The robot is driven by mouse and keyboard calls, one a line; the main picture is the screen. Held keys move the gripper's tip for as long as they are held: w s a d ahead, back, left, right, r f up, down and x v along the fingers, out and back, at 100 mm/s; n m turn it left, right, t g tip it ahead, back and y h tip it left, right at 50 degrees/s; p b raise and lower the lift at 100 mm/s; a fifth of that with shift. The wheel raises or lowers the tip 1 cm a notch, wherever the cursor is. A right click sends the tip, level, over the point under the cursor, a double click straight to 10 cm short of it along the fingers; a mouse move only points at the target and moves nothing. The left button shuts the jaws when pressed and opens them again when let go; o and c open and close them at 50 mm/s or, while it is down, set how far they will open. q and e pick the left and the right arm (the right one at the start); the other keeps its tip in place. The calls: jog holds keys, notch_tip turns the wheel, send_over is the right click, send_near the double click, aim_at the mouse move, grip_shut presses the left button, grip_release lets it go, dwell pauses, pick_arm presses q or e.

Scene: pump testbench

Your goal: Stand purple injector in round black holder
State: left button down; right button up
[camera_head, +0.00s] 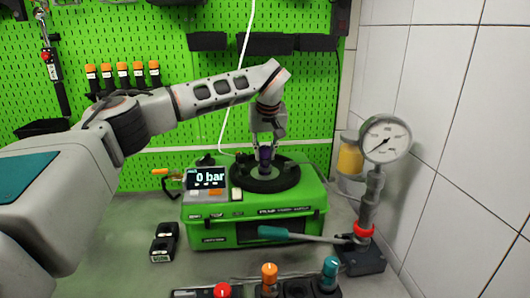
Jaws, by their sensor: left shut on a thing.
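The purple injector (265,157) is upright, low between the fingers of my left gripper (266,143). My left gripper points down and is shut on the injector. The round black holder (285,179) is a ring on top of the green pump case (312,208). In the picture the injector is over the back middle of the ring. Its lower end is near the ring's centre, and I cannot tell whether it is seated or just above. My right gripper is not in view.
A display reading 0 bar (207,178) is on the case's left. A pressure gauge stand (385,140) with a teal-handled lever (275,233) stands at right. A small black device (164,242) lies at left. Coloured-top injectors (269,275) stand in front. A green pegboard is behind.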

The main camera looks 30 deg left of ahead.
pick_arm(q)
jog(key=shift+f, duration=0.25)
jog(key=c, duration=1.8)
grip_release()
jog(key=shift+f, duration=0.1)
jog(key=shift+o, duration=0.2)
jog(key=shift+r, duration=0.35)
jog(key=v, duration=1.2)
jog(key=shift+b, duration=0.3)
jog(key=shift+a, duration=0.1)
